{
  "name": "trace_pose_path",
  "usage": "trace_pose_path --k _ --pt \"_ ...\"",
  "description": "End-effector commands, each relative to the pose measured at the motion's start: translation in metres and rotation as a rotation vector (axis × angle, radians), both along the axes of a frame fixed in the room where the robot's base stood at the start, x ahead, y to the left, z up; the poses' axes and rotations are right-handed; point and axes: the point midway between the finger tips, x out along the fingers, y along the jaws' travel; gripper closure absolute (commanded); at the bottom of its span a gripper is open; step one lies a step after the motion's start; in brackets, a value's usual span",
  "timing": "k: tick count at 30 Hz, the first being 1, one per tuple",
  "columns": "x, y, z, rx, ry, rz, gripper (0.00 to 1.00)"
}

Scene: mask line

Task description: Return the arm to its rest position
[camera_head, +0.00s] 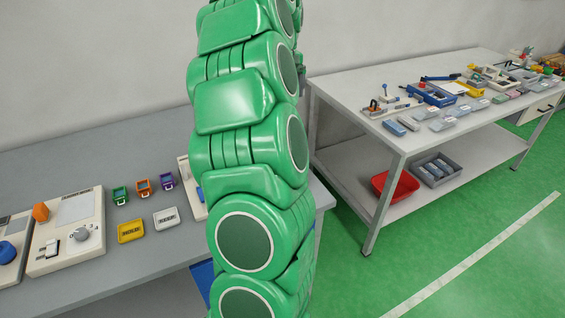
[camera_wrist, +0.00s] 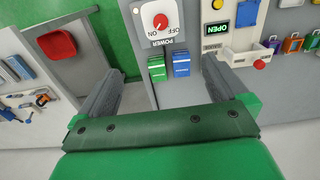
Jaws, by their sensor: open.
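My green arm (camera_head: 245,150) stands upright through the middle of the head view, with its segments stacked and bent. My gripper does not show in that view. In the wrist view my gripper (camera_wrist: 162,68) has its two grey fingers wide apart, with nothing held between them. Beyond the fingers are a green block (camera_wrist: 157,68) and a blue block (camera_wrist: 181,64), below a red power dial (camera_wrist: 160,22). I cannot tell how far they are from the fingertips.
The near grey table (camera_head: 130,260) carries a device with a knob (camera_head: 83,234), small coloured items, a yellow tray (camera_head: 131,231) and a white tray (camera_head: 166,218). A second table (camera_head: 340,88) at the right bears many parts. A red bin (camera_head: 395,188) sits on its shelf. Green floor lies open at right.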

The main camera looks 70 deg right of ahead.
Motion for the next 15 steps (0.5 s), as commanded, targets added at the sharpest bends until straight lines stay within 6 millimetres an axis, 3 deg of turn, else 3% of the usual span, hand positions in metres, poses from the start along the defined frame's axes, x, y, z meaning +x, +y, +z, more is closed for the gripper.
trace_pose_path --k 5,15 --pt "-0.001 0.001 -0.016 0.004 0.003 0.000 0.00" --pt "-0.001 0.001 -0.072 0.005 0.004 -0.002 0.00"
